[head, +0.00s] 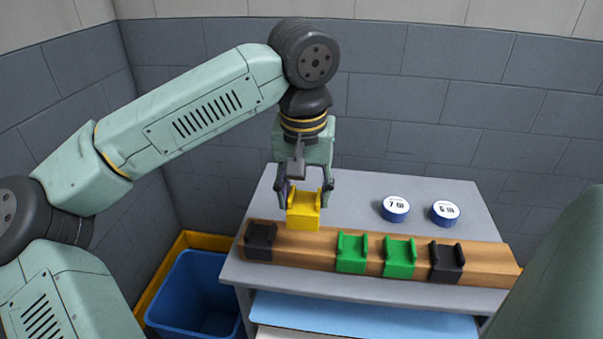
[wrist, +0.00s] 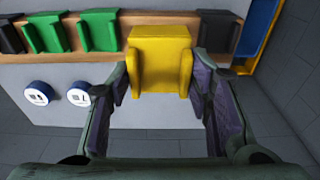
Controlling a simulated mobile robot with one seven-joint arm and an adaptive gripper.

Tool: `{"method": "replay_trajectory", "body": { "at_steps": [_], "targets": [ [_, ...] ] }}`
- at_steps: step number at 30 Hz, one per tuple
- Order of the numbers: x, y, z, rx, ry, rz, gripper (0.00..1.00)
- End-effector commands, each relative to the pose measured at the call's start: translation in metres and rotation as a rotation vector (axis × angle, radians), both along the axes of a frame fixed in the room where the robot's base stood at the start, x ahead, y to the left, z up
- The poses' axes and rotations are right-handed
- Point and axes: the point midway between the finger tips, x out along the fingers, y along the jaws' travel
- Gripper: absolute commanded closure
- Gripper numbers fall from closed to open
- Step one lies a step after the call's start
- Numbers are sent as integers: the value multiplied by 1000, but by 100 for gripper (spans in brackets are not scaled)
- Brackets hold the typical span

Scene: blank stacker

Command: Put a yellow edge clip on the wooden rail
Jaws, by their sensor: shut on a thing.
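A yellow edge clip (head: 303,211) is held between the fingers of my gripper (head: 304,188), over the wooden rail (head: 310,245). The clip sits at the gap between a black clip (head: 261,241) on the left and a green clip (head: 352,252) on the right. I cannot tell whether it touches the rail. In the wrist view the yellow clip (wrist: 160,60) lies between the two fingertips (wrist: 162,78) and overlaps the rail (wrist: 190,30) in the picture. My gripper is shut on it.
A second green clip (head: 400,257) and a black clip (head: 446,262) sit further right on the rail. Two blue round things with white labelled tops (head: 395,208) (head: 444,212) stand on the grey table (head: 350,191) behind it. A blue bin (head: 196,294) stands at lower left.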

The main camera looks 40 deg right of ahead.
Motion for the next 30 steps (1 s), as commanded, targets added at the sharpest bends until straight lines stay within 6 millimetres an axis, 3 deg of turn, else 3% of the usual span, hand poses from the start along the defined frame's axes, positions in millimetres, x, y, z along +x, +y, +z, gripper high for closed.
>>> {"method": "replay_trajectory", "body": {
  "at_steps": [8,30],
  "targets": [
    [-2,-1,-5,1,1,-8,77],
    [-2,-1,-70,0,0,-6,77]
  ]
}}
